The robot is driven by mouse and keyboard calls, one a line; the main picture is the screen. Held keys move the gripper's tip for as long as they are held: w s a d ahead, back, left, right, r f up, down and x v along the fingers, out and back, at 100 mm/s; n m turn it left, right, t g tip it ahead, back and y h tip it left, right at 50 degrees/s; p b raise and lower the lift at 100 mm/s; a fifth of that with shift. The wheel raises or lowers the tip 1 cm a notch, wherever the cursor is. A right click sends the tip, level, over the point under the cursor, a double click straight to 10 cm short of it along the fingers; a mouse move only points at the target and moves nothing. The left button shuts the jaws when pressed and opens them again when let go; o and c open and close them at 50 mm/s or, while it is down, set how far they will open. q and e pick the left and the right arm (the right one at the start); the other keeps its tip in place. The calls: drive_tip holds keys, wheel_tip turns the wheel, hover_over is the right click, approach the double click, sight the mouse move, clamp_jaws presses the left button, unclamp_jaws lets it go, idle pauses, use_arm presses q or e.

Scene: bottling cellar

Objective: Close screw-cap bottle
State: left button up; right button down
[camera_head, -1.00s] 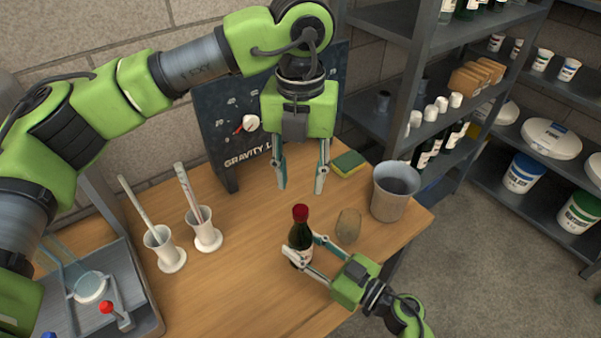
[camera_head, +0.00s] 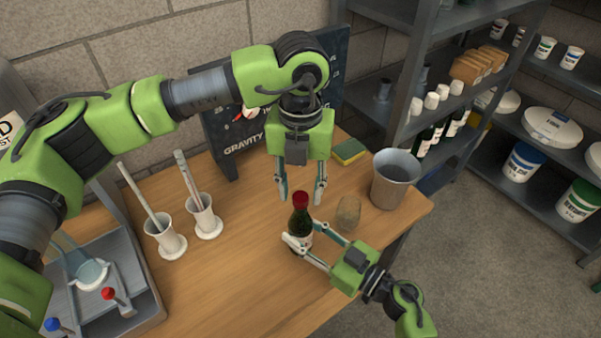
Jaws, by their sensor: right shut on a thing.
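A dark green bottle (camera_head: 297,222) with a red cap (camera_head: 300,199) on its top stands upright on the wooden table. Whether the cap is screwed tight cannot be seen. My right gripper (camera_head: 298,238) is shut on the bottle's lower body, coming in from the lower right. My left gripper (camera_head: 300,197) points straight down from above, with its fingers apart. Its fingertips are around the level of the red cap in the picture, one on each side; whether they touch it I cannot tell, but a gap shows.
A glass (camera_head: 348,214) stands just right of the bottle, and a grey metal bucket (camera_head: 394,180) is further right. A sponge (camera_head: 348,151) lies behind. Two white cylinders (camera_head: 165,240) with thin instruments and a sink (camera_head: 145,290) are at left. The table's front middle is clear.

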use_arm(q)
drive_tip(key=shift+f, duration=0.5)
clamp_jaws()
drive_tip(key=m, duration=1.4)
drive_tip(key=shift+m, duration=0.4)
drive_tip(key=shift+o, duration=0.5)
unclamp_jaws()
